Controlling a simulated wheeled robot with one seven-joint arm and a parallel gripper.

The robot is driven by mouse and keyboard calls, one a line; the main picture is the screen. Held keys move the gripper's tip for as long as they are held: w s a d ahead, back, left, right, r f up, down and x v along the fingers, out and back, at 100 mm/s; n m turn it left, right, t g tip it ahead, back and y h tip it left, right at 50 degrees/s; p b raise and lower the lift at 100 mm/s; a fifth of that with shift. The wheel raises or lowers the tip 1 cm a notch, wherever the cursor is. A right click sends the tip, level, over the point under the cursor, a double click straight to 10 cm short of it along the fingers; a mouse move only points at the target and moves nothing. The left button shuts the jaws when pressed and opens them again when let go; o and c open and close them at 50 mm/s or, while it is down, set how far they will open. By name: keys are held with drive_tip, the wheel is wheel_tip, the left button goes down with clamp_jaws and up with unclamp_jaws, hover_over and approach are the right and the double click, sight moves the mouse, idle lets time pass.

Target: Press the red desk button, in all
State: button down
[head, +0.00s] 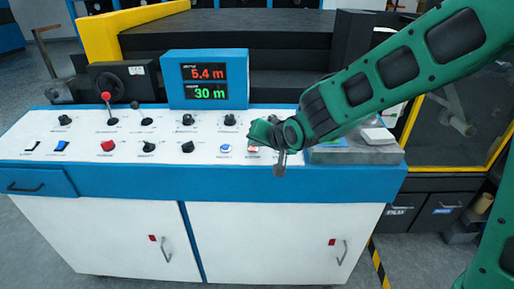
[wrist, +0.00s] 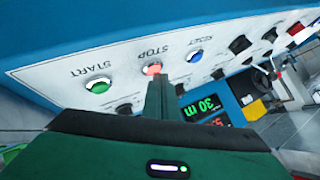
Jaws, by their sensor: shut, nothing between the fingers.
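The red button (wrist: 151,69), labelled STOP, sits on the white sloped panel of the desk between a green START button (wrist: 99,86) and a blue RESET button (wrist: 194,56). In the head view the red button (head: 252,149) shows just left of my gripper (head: 280,166). In the wrist view my shut fingers (wrist: 159,80) hold nothing, and their tips overlap the near edge of the red button. I cannot tell whether they touch it or whether it is pushed in. The green button is hidden behind my gripper in the head view.
A display (head: 206,79) on the desk reads 5.4 m and 30 m. Several knobs and switches cover the panel, with a red-topped lever (head: 107,98) at left. A grey box (head: 355,150) stands at the desk's right end, beside my arm.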

drive_tip(key=shift+r, duration=0.1)
drive_tip(key=shift+s+r, duration=0.15)
drive_tip(key=shift+r, duration=0.55)
drive_tip(key=r, duration=0.5)
drive_tip(key=shift+s, duration=0.4)
idle(0.5)
